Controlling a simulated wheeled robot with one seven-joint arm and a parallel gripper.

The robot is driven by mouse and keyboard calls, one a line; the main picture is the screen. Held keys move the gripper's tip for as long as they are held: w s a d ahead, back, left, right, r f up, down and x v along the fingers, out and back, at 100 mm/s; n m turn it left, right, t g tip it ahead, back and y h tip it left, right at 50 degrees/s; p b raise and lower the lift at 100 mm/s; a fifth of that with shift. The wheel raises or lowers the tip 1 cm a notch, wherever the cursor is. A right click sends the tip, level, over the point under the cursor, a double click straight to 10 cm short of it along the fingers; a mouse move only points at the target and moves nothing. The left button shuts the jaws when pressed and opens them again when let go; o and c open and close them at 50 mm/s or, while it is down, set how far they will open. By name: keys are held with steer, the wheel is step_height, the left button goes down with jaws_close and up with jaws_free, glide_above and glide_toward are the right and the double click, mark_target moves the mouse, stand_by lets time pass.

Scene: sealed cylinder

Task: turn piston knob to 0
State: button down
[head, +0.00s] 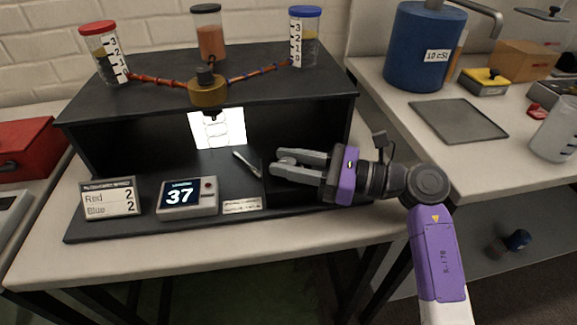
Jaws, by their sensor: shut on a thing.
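My gripper (279,163), on the purple and grey arm, reaches from the right into the front opening of the black bench rig. Its fingers are a little apart around something dark that I cannot make out against the black interior. No part is clearly marked as the piston knob.
A display (187,198) reads 37, beside a card (110,199) reading Red 2, Blue 2. A silver rod (247,164) is left of my fingertips. A lit panel (217,130) is behind. A blue drum (424,45) and grey plate (457,119) stand on the right table.

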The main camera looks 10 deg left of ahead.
mark_target(288, 161)
stand_by(0.3)
steer(key=c, duration=1.1)
jaws_free()
steer(key=shift+o, duration=0.2)
step_height(288, 161, up, 20)
steer(key=p, duration=0.2)
steer(key=shift+p, duration=0.3)
